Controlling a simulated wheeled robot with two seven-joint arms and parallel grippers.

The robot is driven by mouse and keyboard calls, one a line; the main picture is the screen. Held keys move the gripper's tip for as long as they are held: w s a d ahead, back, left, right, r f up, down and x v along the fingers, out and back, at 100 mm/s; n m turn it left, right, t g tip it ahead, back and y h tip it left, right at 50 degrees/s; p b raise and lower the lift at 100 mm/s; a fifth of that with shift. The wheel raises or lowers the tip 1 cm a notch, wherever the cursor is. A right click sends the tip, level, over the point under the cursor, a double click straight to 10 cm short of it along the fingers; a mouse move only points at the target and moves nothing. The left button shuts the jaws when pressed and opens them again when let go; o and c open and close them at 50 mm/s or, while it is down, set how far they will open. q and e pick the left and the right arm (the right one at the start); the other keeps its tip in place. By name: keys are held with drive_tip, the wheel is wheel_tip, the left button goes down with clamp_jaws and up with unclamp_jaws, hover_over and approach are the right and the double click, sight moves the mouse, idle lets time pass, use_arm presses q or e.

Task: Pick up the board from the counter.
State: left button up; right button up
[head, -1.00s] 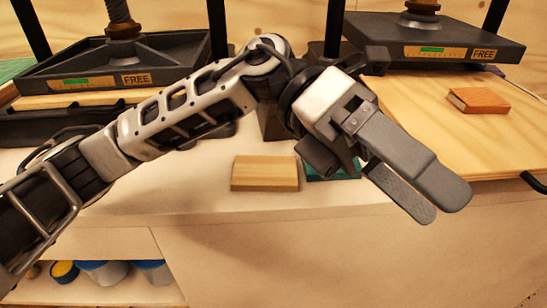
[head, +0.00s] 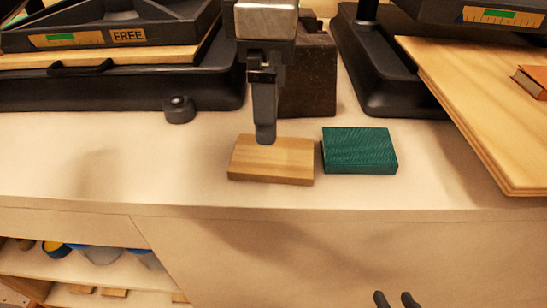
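A light wooden board (head: 270,170) lies flat on the pale counter (head: 130,160), near its front edge. My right gripper (head: 266,138) points straight down over the board. Its fingertips overlap the board's far edge in the picture; I cannot tell whether they touch it. The fingers are seen edge-on, one behind the other, so the gap between them is hidden. Two small dark tips stick up at the bottom edge of the view, right of centre; I cannot tell whether they are my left gripper.
A teal block (head: 359,151) lies just right of the board. Black presses (head: 110,75) stand behind, with a dark block behind the gripper. A large wooden panel (head: 470,110) with an orange book (head: 533,80) is at right. The counter's left front is clear.

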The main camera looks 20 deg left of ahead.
sight(273, 154)
use_arm(q)
wheel_tip(273, 154, down, 2)
drive_tip(key=shift+f, duration=0.75)
use_arm(e)
drive_tip(key=shift+w+a+f, duration=0.15)
drive_tip(key=shift+w+f, duration=0.1)
drive_tip(key=shift+f, duration=0.3)
use_arm(q)
wheel_tip(273, 154, down, 5)
drive_tip(key=shift+s+r+b, duration=0.15)
drive_tip(key=shift+r+b, duration=0.05)
drive_tip(key=shift+b, duration=0.1)
use_arm(e)
drive_tip(key=shift+f+g, duration=0.3)
drive_tip(key=shift+f, duration=0.05)
use_arm(q)
drive_tip(key=c, duration=1.1)
